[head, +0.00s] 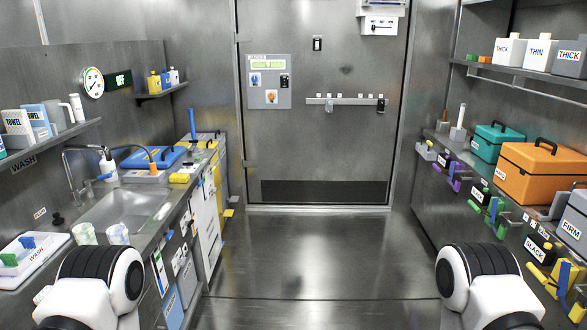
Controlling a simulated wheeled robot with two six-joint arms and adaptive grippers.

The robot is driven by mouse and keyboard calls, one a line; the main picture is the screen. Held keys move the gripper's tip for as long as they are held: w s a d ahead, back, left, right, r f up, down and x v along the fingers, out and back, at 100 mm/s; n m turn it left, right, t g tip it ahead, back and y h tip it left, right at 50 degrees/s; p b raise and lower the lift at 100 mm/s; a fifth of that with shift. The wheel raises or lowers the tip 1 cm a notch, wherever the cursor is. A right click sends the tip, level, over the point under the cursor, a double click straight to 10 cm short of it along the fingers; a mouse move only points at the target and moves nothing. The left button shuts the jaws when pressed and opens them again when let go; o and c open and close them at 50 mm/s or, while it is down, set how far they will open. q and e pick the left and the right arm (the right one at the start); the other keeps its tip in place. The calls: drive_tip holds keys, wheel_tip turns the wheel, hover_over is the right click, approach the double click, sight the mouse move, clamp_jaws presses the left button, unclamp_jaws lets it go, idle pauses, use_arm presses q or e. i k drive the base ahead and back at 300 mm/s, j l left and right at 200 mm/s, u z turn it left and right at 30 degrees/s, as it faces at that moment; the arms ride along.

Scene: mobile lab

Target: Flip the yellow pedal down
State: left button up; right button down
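A small yellow pedal (228,213) sticks out low at the foot of the yellow-and-grey bin or cabinet (223,178) at the far end of the left counter, close above the floor. It looks roughly level, but it is too small to tell its exact tilt. Only upper parts of my two arms show at the bottom left and bottom right. Neither gripper is in view, and both arms are far from the pedal.
The metal floor (310,255) between the sides is clear up to the closed door (325,110). The left counter has a sink (122,208) and a blue-lidded box (153,157). Right shelves hold an orange case (540,175), a teal case (497,143) and protruding coloured handles.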

sight(227, 213)
drive_tip(key=i+l, duration=0.15)
drive_tip(key=i, duration=1.15)
drive_tip(key=i+l, duration=0.1)
drive_tip(key=i, duration=1.2)
drive_tip(key=i+l+u, duration=0.15)
drive_tip(key=i+u, duration=0.3)
drive_tip(key=i+l+u, duration=0.3)
drive_tip(key=i+u, duration=0.2)
drive_tip(key=i+l+u, duration=0.3)
drive_tip(key=u, duration=0.15)
drive_tip(key=i+l+u, duration=0.25)
drive_tip(key=l+u, duration=0.2)
drive_tip(key=l, duration=0.2)
drive_tip(key=i+l+u, duration=0.15)
drive_tip(key=l+u, duration=0.35)
drive_tip(key=l, duration=0.15)
drive_tip(key=l+u, duration=0.4)
drive_tip(key=l, duration=0.55)
drive_tip(key=i, duration=0.05)
